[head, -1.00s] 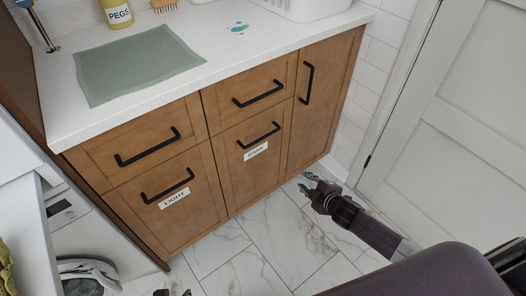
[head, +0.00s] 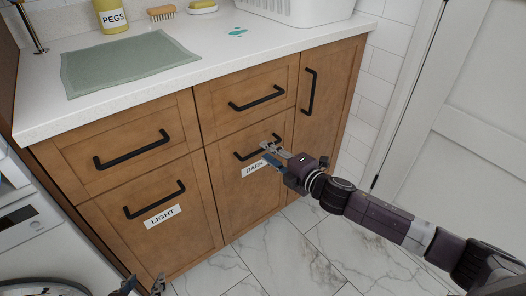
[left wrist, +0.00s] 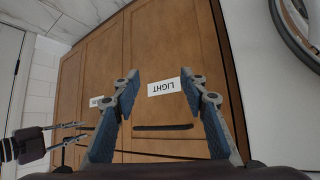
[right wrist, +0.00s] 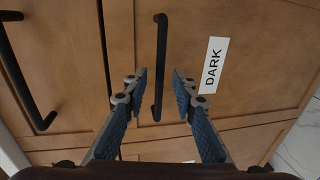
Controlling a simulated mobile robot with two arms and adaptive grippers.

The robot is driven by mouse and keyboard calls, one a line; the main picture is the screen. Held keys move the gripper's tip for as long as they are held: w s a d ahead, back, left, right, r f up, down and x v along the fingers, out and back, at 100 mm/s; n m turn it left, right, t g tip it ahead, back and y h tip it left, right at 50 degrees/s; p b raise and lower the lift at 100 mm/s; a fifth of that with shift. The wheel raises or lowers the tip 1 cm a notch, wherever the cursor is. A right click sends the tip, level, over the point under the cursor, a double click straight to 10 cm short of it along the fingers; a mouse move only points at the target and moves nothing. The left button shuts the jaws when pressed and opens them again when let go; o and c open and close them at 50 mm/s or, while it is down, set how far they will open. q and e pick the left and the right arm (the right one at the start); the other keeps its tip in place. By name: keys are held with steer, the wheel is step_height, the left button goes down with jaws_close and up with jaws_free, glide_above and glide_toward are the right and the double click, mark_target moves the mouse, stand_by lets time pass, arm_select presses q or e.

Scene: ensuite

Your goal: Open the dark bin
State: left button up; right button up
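The dark bin is a wooden cabinet front (head: 228,199) with a "DARK" label (right wrist: 212,65) and a black bar handle (right wrist: 160,68). It looks shut. My right gripper (head: 268,156) is in front of it, close to the handle and label. In the right wrist view my right gripper (right wrist: 159,75) is open, and the handle shows between its fingertips, with no visible grip on it. My left gripper (head: 140,288) is low at the bottom edge of the head view. In the left wrist view it is open and empty (left wrist: 165,85), facing the cabinet front labelled "LIGHT" (left wrist: 163,87).
The light bin handle (head: 155,199) is left of the dark one. Drawers with black handles (head: 257,98) sit above. The counter (head: 218,50) holds a green mat, a pegs bottle, a brush and a white basket. A washing machine stands at left, a door (head: 465,110) at right.

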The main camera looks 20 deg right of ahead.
arm_select(q)
steer(key=shift+w+d+r+t, duration=0.3)
steer(key=shift+w+r+t, duration=0.15)
steer(key=shift+w+r, duration=0.2)
steer(key=shift+w+d+r+t, duration=0.25)
steer(key=shift+w+r+t, duration=0.2)
steer(key=shift+w+r, duration=0.15)
arm_select(e)
steer(key=shift+x, duration=1.5)
jaws_close()
